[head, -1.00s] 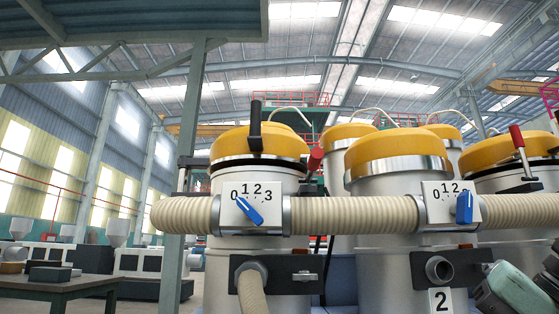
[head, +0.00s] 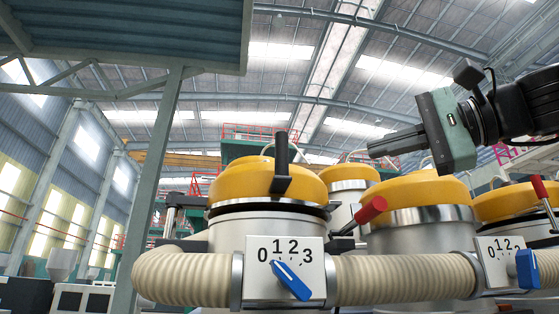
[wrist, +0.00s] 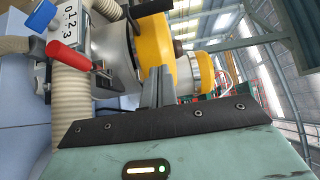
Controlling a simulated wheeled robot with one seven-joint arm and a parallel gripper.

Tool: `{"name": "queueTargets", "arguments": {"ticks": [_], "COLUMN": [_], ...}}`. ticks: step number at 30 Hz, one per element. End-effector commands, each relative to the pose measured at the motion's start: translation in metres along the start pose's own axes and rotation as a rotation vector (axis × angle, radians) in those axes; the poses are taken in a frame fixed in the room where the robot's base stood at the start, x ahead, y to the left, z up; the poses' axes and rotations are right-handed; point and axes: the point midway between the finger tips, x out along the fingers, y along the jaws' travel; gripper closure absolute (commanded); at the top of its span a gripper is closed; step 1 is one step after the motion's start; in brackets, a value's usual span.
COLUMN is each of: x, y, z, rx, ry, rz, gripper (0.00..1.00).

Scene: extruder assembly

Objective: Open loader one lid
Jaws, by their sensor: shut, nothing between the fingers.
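The loader with the yellow lid (head: 240,181), taken as loader one, stands at centre left in the head view. Its lid lies down on the drum, with a dark seam under it. A black upright handle (head: 281,165) is at the lid's front. A red-handled latch (head: 371,211) sticks out at its right side, tilted outward. My gripper (head: 372,149) is shut and empty, up and to the right of this lid, pointing left, apart from it. In the wrist view the fingers (wrist: 159,74) are together, with the yellow lid (wrist: 157,42) beyond and the red latch handle (wrist: 68,56) at left.
A dial box (head: 284,268) with a blue knob and a ribbed hose (head: 400,276) run across the loader's front. A second yellow-lidded loader (head: 425,192) stands close on the right below my gripper, with more loaders behind. Open air lies above the lids.

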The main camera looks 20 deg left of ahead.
Motion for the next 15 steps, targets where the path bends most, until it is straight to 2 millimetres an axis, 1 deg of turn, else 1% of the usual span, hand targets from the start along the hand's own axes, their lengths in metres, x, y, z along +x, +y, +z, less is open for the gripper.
{"name": "queueTargets", "arguments": {"ticks": [4,7,11,15], "x": [0.006,0.019,0.044,0.074], "y": [-0.005,-0.006,-0.007,-0.008], "z": [0.000,0.000,0.001,0.001], "rx": [0.002,0.002,0.004,0.004], "ry": [-0.003,-0.004,-0.006,-0.006], "rz": [-0.007,-0.005,-0.005,-0.005], "gripper": [1.00,1.00,1.00,1.00]}}
